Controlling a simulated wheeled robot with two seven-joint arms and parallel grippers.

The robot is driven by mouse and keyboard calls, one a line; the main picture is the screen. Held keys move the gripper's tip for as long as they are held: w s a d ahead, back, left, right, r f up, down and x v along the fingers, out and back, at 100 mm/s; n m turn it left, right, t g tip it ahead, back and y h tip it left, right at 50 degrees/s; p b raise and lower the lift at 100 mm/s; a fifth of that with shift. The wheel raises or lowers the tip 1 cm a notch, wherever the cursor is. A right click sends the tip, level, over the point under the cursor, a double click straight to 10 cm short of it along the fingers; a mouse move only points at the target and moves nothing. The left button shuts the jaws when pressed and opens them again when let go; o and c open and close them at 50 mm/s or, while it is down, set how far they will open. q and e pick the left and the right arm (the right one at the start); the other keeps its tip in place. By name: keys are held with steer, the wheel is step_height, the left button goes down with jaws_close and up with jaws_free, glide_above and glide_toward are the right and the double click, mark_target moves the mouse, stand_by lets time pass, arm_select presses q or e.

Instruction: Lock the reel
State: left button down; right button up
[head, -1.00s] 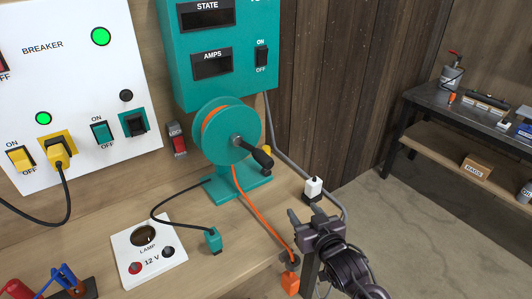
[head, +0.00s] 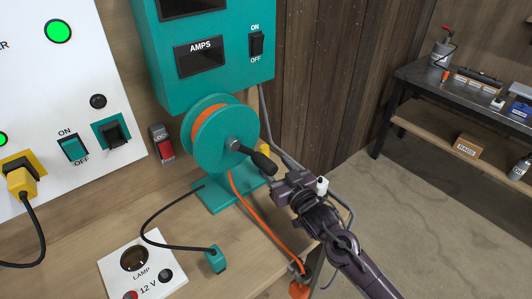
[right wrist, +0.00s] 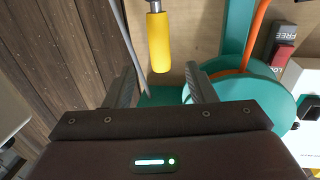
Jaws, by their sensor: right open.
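A yellow-gripped lever (head: 265,152) shows behind the reel's right edge, mostly hidden. In the right wrist view the yellow grip (right wrist: 159,42) hangs upright on a metal rod, just beyond my fingertips and roughly centred between them. My left gripper is out of view.
A red and grey lock sign (head: 162,145) is on the wall left of the reel; its grey part reads FREE (right wrist: 283,30) in the wrist view. A white breaker panel (head: 90,120), teal meter box (head: 225,80) and lamp plate (head: 125,280) surround the bench.

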steer(key=x, duration=0.5)
steer(key=shift+w+a+p, duration=0.1)
steer(key=shift+w+p, duration=0.1)
steer(key=shift+p, duration=0.2)
steer(key=shift+c, duration=0.4)
jaws_close()
